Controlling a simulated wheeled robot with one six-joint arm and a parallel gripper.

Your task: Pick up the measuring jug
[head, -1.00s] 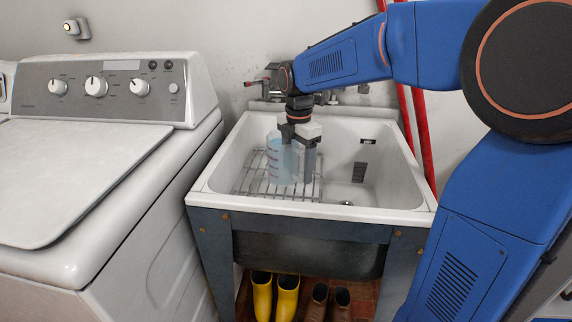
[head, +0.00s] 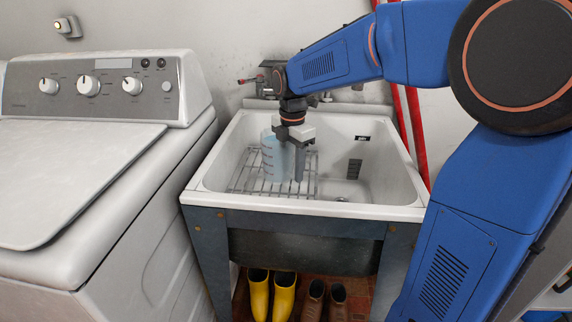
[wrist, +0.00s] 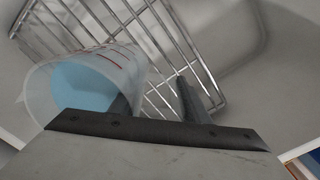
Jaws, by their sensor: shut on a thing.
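The measuring jug (head: 273,158) is clear, with markings and blue liquid in it. It stands upright at the wire rack in the tub; I cannot tell whether its base touches the rack. My gripper (head: 291,170) reaches down from above at its right side and is shut on it. One finger shows just right of the jug; the other is largely hidden by the jug. In the wrist view the jug (wrist: 95,75) is at the left, its open mouth facing the camera, red markings on its wall. Its exact grip point is hidden.
The wire rack (head: 240,185) covers the left part of the white tub (head: 400,205); its right part is clear. A washing machine (head: 75,180) stands close at the left. Yellow boots (head: 284,295) and brown shoes (head: 314,300) stand below.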

